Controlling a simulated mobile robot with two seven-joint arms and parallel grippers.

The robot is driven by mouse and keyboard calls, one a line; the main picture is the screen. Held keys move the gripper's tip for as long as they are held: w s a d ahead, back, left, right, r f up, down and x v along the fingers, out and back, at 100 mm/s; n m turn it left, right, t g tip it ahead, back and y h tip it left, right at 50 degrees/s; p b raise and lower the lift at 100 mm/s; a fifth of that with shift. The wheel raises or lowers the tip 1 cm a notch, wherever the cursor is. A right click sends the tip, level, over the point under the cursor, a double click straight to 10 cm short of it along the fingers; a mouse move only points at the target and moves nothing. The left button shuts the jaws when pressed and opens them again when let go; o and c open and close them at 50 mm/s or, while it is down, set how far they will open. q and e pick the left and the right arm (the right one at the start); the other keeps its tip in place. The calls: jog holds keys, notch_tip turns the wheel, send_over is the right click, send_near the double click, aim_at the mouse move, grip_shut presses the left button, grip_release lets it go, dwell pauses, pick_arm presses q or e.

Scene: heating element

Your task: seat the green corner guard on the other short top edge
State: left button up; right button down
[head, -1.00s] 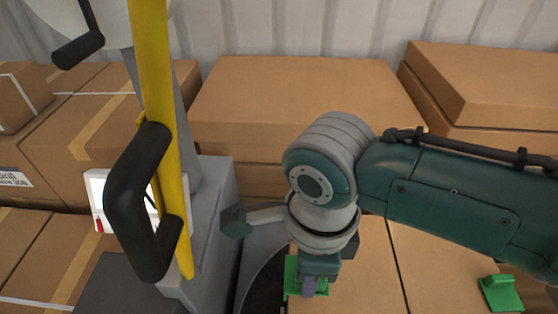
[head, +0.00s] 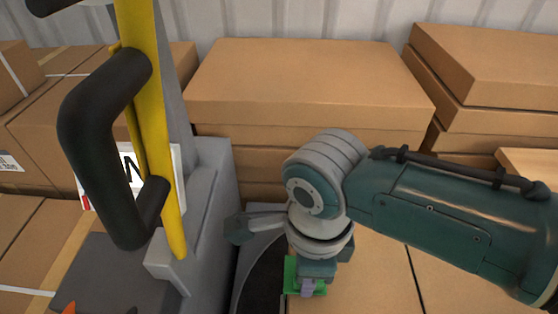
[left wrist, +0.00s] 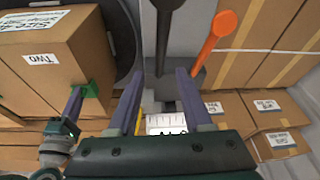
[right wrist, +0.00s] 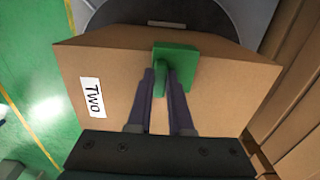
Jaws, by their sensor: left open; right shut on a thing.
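The green corner guard (head: 290,273) is in my right gripper (head: 307,288), at the edge of a brown carton (head: 375,285). In the right wrist view the guard (right wrist: 178,55) lies across the far edge of the carton (right wrist: 225,100) marked "TWO", with the right fingertips (right wrist: 163,74) shut on its upright part. The left wrist view shows the guard (left wrist: 92,88) at the carton's edge (left wrist: 75,50). Whether it bears fully on the edge I cannot tell. My left gripper (left wrist: 158,76) is open, its fingers apart and empty; it does not show in the head view.
A yellow post (head: 150,130) with a black handle (head: 88,150) stands at left beside a grey machine body (head: 205,200). Stacked cartons (head: 310,75) fill the back. An orange lever (left wrist: 215,35) and a black lever (left wrist: 163,30) stand ahead of the left gripper.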

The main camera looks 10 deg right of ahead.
pick_arm(q)
jog(key=shift+a, duration=0.1)
pick_arm(e)
jog(key=shift+f, duration=0.2)
dwell(0.4)
jog(key=c, duration=0.7)
grip_release()
jog(key=shift+c, duration=0.2)
pick_arm(q)
jog(key=shift+r, duration=0.1)
pick_arm(e)
notch_tip(320, 180, up, 9)
jog(key=p, duration=0.4)
jog(key=shift+r, duration=0.1)
pick_arm(q)
notch_tip(320, 180, up, 4)
jog(key=shift+f, duration=0.1)
pick_arm(e)
jog(key=shift+r, duration=0.4)
